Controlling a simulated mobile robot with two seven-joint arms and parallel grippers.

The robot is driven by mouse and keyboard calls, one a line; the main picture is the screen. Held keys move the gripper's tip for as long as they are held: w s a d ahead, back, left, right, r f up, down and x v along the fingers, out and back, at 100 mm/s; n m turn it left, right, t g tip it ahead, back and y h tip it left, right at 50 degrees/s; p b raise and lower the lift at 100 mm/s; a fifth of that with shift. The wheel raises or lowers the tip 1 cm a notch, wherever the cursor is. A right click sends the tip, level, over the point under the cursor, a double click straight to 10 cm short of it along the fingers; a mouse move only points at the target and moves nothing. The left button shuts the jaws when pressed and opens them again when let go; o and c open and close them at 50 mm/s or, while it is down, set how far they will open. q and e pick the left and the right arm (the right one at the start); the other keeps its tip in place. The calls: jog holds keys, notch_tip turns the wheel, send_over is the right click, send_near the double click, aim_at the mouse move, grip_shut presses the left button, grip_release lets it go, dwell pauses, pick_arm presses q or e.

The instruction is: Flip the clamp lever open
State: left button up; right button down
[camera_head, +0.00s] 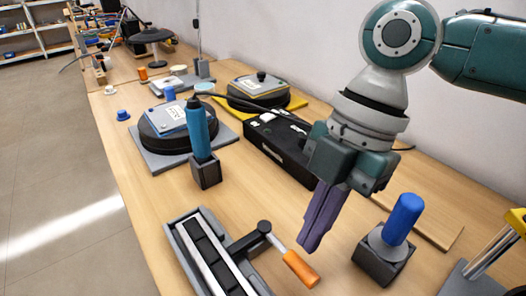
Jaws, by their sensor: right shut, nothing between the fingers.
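The clamp (176,238) is a grey frame with dark and light bars, on the table at the bottom middle. Its lever (248,240) has a black arm and pivot end, then a thin metal rod ending in an orange handle (300,269). The lever points to the lower right, away from the frame. My right gripper (309,243) comes down from the upper right with its purple fingers shut and empty. The fingertips appear just above and behind the orange handle; I cannot tell whether they touch it. My left gripper is not in view.
A blue-handled tool on a dark block (382,258) stands close right of my gripper. A black box (280,148) lies behind it. A teal tool in a dark holder (204,172) stands behind the clamp. Round black devices (165,145) sit farther back.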

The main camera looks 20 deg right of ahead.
aim_at(288, 254)
jog(key=x, duration=0.7)
jog(key=shift+f, duration=0.1)
jog(key=shift+d+n, duration=0.25)
jog(key=shift+n, duration=0.05)
